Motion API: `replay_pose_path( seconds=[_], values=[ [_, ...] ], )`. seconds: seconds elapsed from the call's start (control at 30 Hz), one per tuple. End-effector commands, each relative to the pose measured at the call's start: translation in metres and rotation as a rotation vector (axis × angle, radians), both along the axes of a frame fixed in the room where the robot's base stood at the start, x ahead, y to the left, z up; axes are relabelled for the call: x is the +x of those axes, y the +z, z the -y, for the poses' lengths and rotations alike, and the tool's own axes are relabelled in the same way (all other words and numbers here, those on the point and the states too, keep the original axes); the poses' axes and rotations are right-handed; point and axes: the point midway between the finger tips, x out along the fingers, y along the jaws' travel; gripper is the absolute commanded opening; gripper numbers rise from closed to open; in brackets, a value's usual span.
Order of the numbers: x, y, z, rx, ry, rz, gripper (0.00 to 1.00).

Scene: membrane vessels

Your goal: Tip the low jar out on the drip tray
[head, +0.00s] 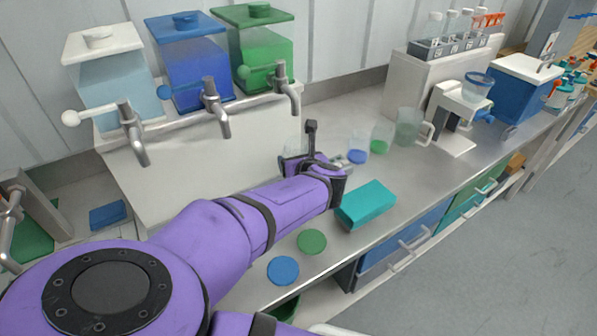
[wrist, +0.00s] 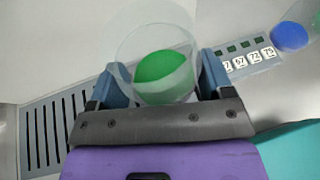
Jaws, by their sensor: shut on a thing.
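My gripper (wrist: 162,78) is shut on a clear jar (wrist: 146,42) with green in it; its two blue-grey fingers press the jar from both sides. I cannot tell whether the green is liquid or the jar's base. In the head view my gripper (head: 312,163) is over the counter in front of the white dispenser stand, and the jar is mostly hidden. The slotted grille of the drip tray (wrist: 52,128) lies at the left in the wrist view, below and beside the jar. In the head view my arm hides the tray.
A cup with blue (head: 357,150), one with green (head: 381,138) and a clear mug (head: 407,128) stand right of my gripper. A teal box (head: 366,204) and green (head: 312,241) and blue discs (head: 283,270) lie near the front edge. Dispenser taps (head: 215,108) overhang at left.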

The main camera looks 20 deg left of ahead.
Motion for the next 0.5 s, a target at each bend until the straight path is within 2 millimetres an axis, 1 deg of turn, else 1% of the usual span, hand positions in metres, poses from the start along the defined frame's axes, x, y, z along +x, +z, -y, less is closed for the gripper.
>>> replay_pose_path(
  seconds=[0.33, 0.5],
  values=[
    [0.0, -0.001, 0.002, 0.002, -0.002, -0.003, 0.44],
    [-0.001, -0.012, 0.013, 0.007, -0.009, -0.018, 0.44]
  ],
)
